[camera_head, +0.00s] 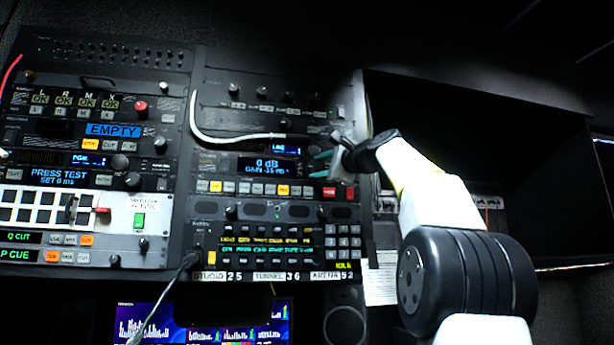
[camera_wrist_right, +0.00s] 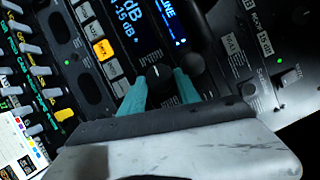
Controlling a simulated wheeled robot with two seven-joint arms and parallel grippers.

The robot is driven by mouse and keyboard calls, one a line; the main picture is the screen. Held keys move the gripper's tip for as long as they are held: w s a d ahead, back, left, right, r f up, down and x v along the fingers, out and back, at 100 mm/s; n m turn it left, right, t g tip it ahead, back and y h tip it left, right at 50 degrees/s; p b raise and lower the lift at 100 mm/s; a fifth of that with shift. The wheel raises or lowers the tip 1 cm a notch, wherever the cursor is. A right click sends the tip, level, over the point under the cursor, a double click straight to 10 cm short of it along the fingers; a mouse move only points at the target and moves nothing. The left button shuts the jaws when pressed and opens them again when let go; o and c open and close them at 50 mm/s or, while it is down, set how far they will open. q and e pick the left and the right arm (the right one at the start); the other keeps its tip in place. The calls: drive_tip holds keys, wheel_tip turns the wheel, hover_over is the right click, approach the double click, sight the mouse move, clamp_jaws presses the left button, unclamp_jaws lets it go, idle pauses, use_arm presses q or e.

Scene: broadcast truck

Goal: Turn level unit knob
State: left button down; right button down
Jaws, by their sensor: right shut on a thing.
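The level unit (camera_head: 228,166) is a black rack panel in the right-hand rack, with a blue-lit display (camera_head: 267,165) reading "0 dB GAIN -15 dB" and a row of white and orange buttons below. The same display (camera_wrist_right: 137,22) shows tilted in the right wrist view. My right gripper (camera_head: 319,164) reaches in from the right to the panel's right end. In the right wrist view its teal fingers (camera_wrist_right: 160,80) are shut on either side of a dark round knob (camera_wrist_right: 157,74), which has a pale mark. In the head view the arm and fingers hide the knob. My left gripper is not in view.
Other rack units with buttons and knobs fill the left rack (camera_head: 83,150). A dark recess lies right.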

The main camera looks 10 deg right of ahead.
drive_tip(key=shift+n, duration=0.3)
drive_tip(key=c, duration=0.9)
unclamp_jaws()
drive_tip(key=shift+s, duration=0.1)
drive_tip(key=shift+s+d, duration=0.15)
drive_tip(key=shift+s, duration=0.1)
drive_tip(key=v, duration=0.7)
